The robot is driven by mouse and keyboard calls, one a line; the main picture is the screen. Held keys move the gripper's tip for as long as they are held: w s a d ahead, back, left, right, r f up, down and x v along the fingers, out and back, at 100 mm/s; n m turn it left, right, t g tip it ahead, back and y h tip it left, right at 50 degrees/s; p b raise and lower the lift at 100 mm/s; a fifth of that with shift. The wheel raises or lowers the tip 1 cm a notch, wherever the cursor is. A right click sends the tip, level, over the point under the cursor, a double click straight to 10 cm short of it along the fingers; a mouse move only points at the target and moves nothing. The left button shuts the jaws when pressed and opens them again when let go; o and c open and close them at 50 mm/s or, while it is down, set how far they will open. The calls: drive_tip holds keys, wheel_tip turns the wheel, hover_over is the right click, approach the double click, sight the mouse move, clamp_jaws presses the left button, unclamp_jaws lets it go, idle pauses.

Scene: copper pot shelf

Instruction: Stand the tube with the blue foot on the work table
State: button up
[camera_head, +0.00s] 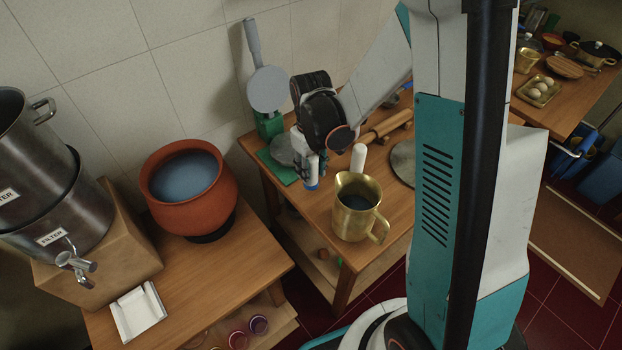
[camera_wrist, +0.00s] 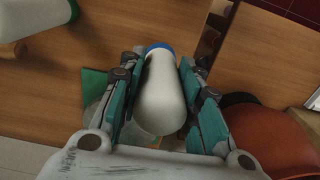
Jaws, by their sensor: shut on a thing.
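My gripper (camera_head: 311,163) is shut on the white tube with the blue foot, over the left part of the work table (camera_head: 318,203). In the wrist view my gripper (camera_wrist: 160,66) has one finger on each side of the tube (camera_wrist: 161,100), and its blue foot (camera_wrist: 159,47) points away from my palm. In the head view the blue foot (camera_head: 312,186) is at the bottom and the tube looks roughly upright. My fingers hide much of it there. I cannot tell whether the foot touches the table or hangs just above it.
A brass jug (camera_head: 350,222) stands close to the right, with another white tube (camera_head: 358,157) behind it. A rolling pin (camera_head: 388,125) lies behind. A clay pot (camera_head: 214,205) stands on the nearer table. Bare wood lies around the foot.

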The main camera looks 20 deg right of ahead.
drive_tip(key=shift+f+b, duration=0.6)
drive_tip(key=shift+f, duration=1.3)
drive_tip(key=shift+f, duration=0.2)
drive_tip(key=o, duration=1.1)
drive_tip(key=shift+r, duration=0.2)
